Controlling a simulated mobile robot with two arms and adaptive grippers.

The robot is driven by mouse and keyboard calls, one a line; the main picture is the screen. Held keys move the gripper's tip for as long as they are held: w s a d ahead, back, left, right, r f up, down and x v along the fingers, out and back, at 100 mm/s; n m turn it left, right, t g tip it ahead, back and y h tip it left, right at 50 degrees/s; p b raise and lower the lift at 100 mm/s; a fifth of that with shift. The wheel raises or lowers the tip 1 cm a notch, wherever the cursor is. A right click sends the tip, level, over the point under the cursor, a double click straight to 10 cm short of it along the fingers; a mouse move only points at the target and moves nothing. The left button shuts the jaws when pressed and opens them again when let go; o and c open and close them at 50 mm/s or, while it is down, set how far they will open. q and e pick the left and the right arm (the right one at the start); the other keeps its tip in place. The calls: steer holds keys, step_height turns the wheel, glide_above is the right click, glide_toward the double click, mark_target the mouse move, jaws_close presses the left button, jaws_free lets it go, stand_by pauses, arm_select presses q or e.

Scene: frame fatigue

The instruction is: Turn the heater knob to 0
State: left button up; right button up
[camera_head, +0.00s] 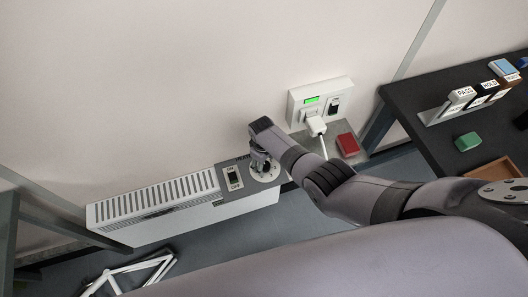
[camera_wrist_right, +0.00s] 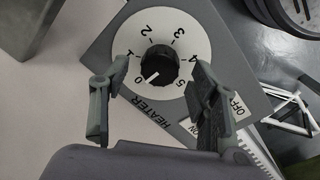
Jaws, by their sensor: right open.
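The heater knob (camera_wrist_right: 158,63) is black and round, with a white pointer line, on a white dial (camera_wrist_right: 150,30) numbered 0 to 5. The pointer faces the lower left, close to the 0 mark; I cannot tell whether it is exactly on it. My right gripper (camera_wrist_right: 158,70) is open, with one finger on each side of the knob and visible gaps between. In the head view my right gripper (camera_head: 261,160) is over the dial and hides the knob. The heater (camera_head: 155,207) is a white slotted unit along the wall. My left gripper is not in view.
An on/off switch (camera_head: 233,177) sits left of the dial. A wall socket box (camera_head: 320,100) with a white plug (camera_head: 316,126) and a red block (camera_head: 348,145) are to the right. A dark table (camera_head: 440,135) holds labelled blocks. A white frame (camera_head: 130,273) lies on the floor.

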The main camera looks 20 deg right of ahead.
step_height(320, 180, up, 11)
steer(key=shift+s+a, duration=0.2)
steer(key=shift+s, duration=0.05)
steer(key=shift+f, duration=0.15)
stand_by(0.5)
steer(key=s+d+r+m+t, duration=0.25)
steer(key=s+r, duration=0.35)
steer(key=s, duration=0.6)
steer(key=s+d+r+m+t, duration=0.1)
steer(key=s+d+r+m, duration=0.4)
steer(key=s, duration=0.8)
step_height(320, 180, down, 26)
steer(key=s+a+n+g, duration=0.1)
steer(key=s+n+g, duration=0.1)
steer(key=s+d+f, duration=0.2)
steer(key=s+f, duration=1.3)
steer(key=s, duration=0.1)
steer(key=shift+d+f+g, duration=0.15)
steer(key=shift+d+g, duration=0.2)
steer(key=shift+g, duration=0.1)
